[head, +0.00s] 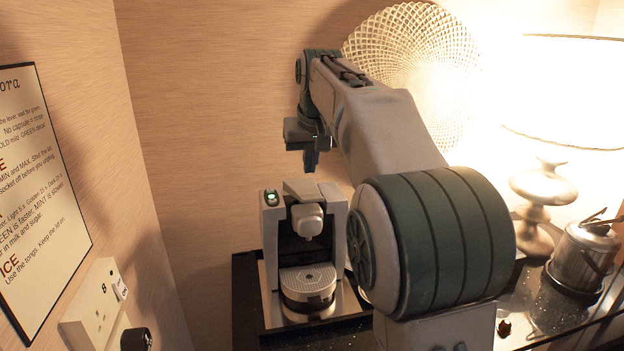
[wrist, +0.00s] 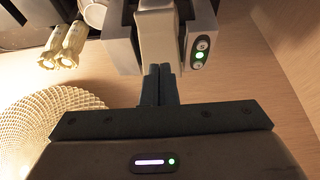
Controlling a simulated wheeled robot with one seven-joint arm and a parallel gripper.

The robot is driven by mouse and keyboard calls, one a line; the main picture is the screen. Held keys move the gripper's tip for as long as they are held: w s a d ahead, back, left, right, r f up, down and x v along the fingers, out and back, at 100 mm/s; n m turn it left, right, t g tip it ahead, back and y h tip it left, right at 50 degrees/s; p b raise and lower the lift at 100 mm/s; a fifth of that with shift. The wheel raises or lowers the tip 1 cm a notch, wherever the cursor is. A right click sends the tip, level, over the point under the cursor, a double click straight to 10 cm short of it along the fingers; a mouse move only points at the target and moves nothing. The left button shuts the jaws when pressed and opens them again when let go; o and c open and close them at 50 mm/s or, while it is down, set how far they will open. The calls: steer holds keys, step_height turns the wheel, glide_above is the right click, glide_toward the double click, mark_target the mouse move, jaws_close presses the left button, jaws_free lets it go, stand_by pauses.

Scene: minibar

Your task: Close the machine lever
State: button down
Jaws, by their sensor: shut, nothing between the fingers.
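The coffee machine (head: 337,225) stands upright on a dark tray at the back of the counter, its green light lit. Its pale lever (head: 304,190) lies along the top, seemingly low and slightly tilted; I cannot tell whether it is fully down. In the wrist view the lever (wrist: 158,32) runs between the machine's dark sides, its end just beyond my fingertips. My gripper (head: 311,160) is shut and empty, pointing down above the machine. Its fingers (wrist: 160,72) overlap the lever's end in the wrist view; contact cannot be told.
A lit lamp (head: 545,195) and a metal ice bucket (head: 582,255) stand at the right. A woven disc (head: 412,60) is on the back wall. A socket (head: 95,310) and a sign (head: 35,180) are on the left wall.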

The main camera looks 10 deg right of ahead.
mark_target(311, 196)
steer(key=shift+s+f, duration=0.4)
steer(key=shift+f, duration=0.4)
steer(key=shift+s+f, duration=0.4)
steer(key=shift+f, duration=0.35)
steer(key=shift+f+b, duration=0.55)
steer(key=shift+b, duration=0.4)
step_height(311, 196, down, 6)
steer(key=s+t+b, duration=0.2)
steer(key=t+b, duration=0.1)
steer(key=b, duration=0.8)
steer(key=shift+s+f, duration=0.15)
